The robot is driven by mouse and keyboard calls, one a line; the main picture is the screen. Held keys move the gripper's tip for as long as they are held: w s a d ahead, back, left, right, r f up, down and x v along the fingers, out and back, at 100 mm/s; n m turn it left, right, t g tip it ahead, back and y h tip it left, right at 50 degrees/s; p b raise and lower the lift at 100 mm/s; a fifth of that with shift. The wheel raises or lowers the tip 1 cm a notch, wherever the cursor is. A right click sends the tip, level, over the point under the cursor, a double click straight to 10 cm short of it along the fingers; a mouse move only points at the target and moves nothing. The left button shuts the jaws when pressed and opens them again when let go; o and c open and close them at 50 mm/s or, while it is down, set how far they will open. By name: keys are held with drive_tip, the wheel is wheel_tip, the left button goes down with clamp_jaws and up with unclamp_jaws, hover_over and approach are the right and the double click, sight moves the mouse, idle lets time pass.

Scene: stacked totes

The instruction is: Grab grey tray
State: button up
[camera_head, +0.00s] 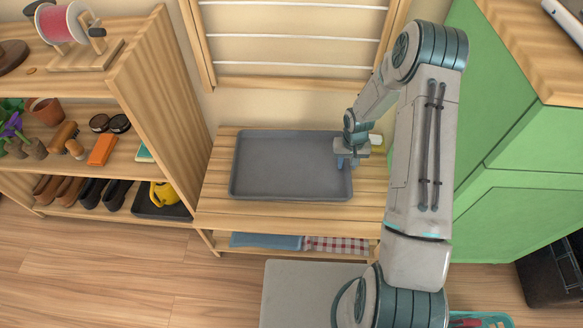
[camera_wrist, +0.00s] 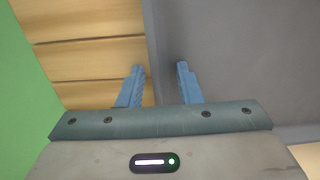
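The grey tray (camera_head: 290,167) is a shallow rectangular tray lying flat and empty on a slatted wooden bench (camera_head: 230,215). My gripper (camera_head: 347,163) is at the tray's right edge, pointing down. In the wrist view my gripper (camera_wrist: 160,70) has its two blue fingers apart. The right finger is over the tray (camera_wrist: 240,60) side and the left finger is over the wooden slats. The tray's rim runs between the fingers. I cannot tell whether either finger touches it.
A wooden shelf unit (camera_head: 150,75) with shoes and small items stands to the left. A green cabinet (camera_head: 500,150) stands to the right, close to my arm. A slatted window frame (camera_head: 290,45) is behind the bench. Folded cloths (camera_head: 335,244) lie on the bench's lower shelf.

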clamp_jaws()
drive_tip(key=shift+r, duration=0.15)
